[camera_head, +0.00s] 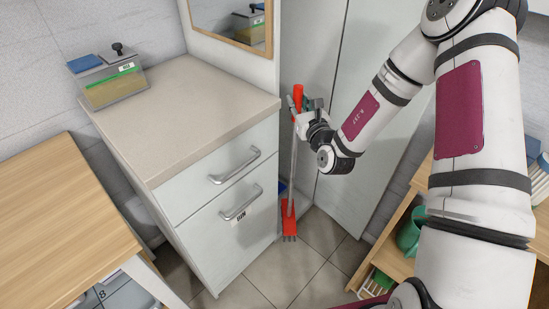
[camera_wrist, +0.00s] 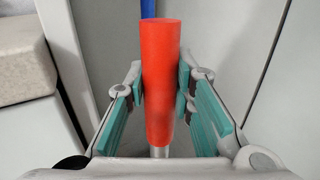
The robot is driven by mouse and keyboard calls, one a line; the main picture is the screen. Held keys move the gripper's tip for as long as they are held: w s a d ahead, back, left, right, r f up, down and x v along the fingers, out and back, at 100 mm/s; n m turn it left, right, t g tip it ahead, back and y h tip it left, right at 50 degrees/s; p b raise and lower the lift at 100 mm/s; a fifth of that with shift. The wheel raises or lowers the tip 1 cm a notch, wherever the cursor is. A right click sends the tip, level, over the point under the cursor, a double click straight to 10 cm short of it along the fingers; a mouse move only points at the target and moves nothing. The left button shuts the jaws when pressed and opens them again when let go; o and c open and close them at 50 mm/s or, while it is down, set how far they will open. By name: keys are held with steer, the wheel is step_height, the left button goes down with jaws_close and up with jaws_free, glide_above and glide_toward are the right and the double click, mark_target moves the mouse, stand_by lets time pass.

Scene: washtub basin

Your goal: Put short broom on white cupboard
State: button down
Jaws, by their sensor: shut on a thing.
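The short broom has a red handle end (camera_head: 298,94), a thin grey shaft (camera_head: 294,160) and a red head with bristles (camera_head: 289,215). It is nearly upright, head down, beside the drawer cabinet. I cannot tell whether its bristles touch the floor. My gripper (camera_head: 303,112) is shut on the red handle, which also stands between the teal finger pads in the wrist view (camera_wrist: 161,85). The white low cupboard (camera_head: 205,245) has a beige top (camera_head: 195,110), two fronts and metal handles. The gripper is just right of its top's far right corner.
A clear box (camera_head: 112,85) with a green label and a blue item stands at the top's back left. Most of the top is bare. Tall grey-white doors (camera_head: 370,150) stand behind the broom. A wooden table (camera_head: 60,220) is at left, a wooden shelf (camera_head: 385,245) at right.

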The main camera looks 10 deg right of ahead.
steer(key=shift+w, duration=0.15)
steer(key=w+f+b, duration=0.2)
steer(key=w+b, duration=0.1)
steer(key=w, duration=0.4)
steer(key=w+f+b, duration=0.3)
steer(key=w, duration=0.5)
steer(key=shift+w+a, duration=0.25)
steer(key=shift+a, duration=0.05)
steer(key=shift+f, duration=0.1)
steer(key=c, duration=1.4)
jaws_free()
steer(key=shift+f, duration=0.2)
steer(key=shift+o, duration=0.2)
steer(key=shift+r, duration=0.2)
